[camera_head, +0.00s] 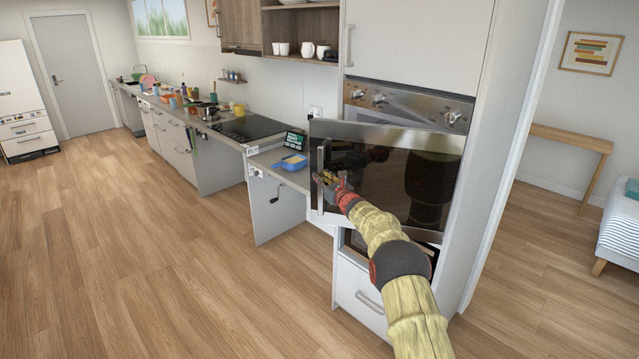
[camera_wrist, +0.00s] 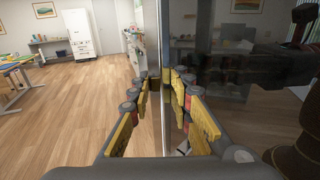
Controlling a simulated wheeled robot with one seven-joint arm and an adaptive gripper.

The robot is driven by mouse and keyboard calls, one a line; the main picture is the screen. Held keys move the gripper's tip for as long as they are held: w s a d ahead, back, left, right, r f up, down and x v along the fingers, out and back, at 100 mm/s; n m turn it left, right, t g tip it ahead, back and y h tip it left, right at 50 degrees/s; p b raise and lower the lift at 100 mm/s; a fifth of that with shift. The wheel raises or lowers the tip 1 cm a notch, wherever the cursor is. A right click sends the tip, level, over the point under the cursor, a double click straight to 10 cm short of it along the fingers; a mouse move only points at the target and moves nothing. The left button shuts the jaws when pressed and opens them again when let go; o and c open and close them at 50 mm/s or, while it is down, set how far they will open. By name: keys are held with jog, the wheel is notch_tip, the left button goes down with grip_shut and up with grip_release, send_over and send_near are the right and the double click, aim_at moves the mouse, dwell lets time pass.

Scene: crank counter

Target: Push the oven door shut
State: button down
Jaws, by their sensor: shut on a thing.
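The oven door (camera_head: 395,175) stands partly open from the tall oven cabinet, with its free edge at the left. It has dark, reflective glass and a metal frame. An upright handle (camera_head: 322,158) is near that free edge. My gripper (camera_head: 323,179) is at this edge, low on the handle. In the wrist view, my gripper (camera_wrist: 160,82) has its fingers on both sides of a pale upright strip at the door's edge, and the dark glass door (camera_wrist: 225,70) fills the right. The exact contact is partly hidden.
The oven's knob panel (camera_head: 410,104) is above the door, and a drawer (camera_head: 362,295) is below. A counter with a blue tray (camera_head: 290,163) and a cooktop (camera_head: 240,128) runs to the left. The wood floor (camera_head: 180,260) in front is clear.

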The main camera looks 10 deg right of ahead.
jog(key=shift+m+h, duration=0.6)
jog(key=shift+h, duration=0.3)
jog(key=shift+w+d+f+b, duration=0.15)
jog(key=shift+w+d, duration=0.25)
jog(key=shift+w, duration=0.35)
jog(key=shift+w+d+r+b, duration=0.1)
jog(key=shift+w+d+b, duration=0.2)
jog(key=shift+w, duration=0.4)
jog(key=shift+w+d+f+b, duration=0.1)
jog(key=shift+w+d, duration=0.35)
jog(key=shift+w, duration=0.3)
jog(key=c, duration=1.7)
grip_release()
jog(key=shift+s+d, duration=0.1)
jog(key=shift+s+d, duration=0.25)
jog(key=shift+s, duration=1.7)
jog(key=shift+s+d, duration=0.2)
jog(key=shift+s, duration=1.7)
jog(key=shift+s+d, duration=0.25)
jog(key=shift+s, duration=1.7)
